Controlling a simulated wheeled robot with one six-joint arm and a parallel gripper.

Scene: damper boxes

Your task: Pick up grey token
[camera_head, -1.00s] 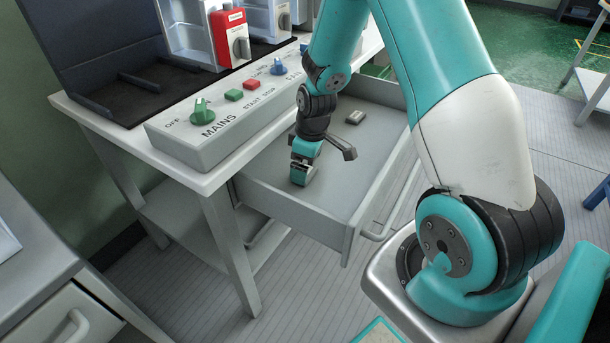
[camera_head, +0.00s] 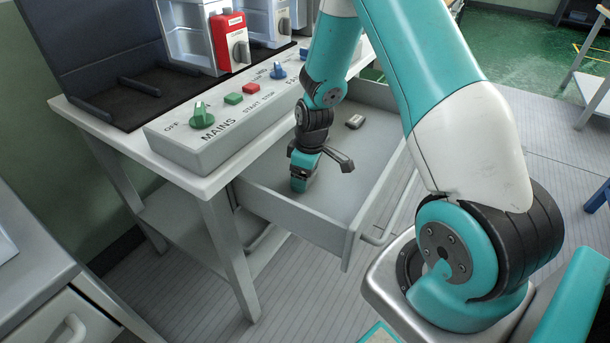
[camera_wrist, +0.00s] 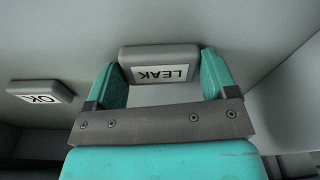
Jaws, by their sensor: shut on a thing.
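My gripper (camera_head: 300,181) points down inside the open grey drawer (camera_head: 335,222) in the head view. In the wrist view its teal fingers (camera_wrist: 165,76) are shut on a grey token with a white label reading LEAK (camera_wrist: 158,62), one finger at each end. In the head view this token is hidden by the gripper. A second grey token, labelled OK (camera_wrist: 40,92), lies apart on the drawer floor to the left in the wrist view. It also shows in the head view (camera_head: 355,121), further back in the drawer.
Above is a table with a grey control panel (camera_head: 190,150) bearing a green MAINS knob (camera_head: 202,115), buttons and blue knobs. Behind it stand boxes, one with a red front (camera_head: 229,42). A cabinet (camera_head: 35,260) stands at the left.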

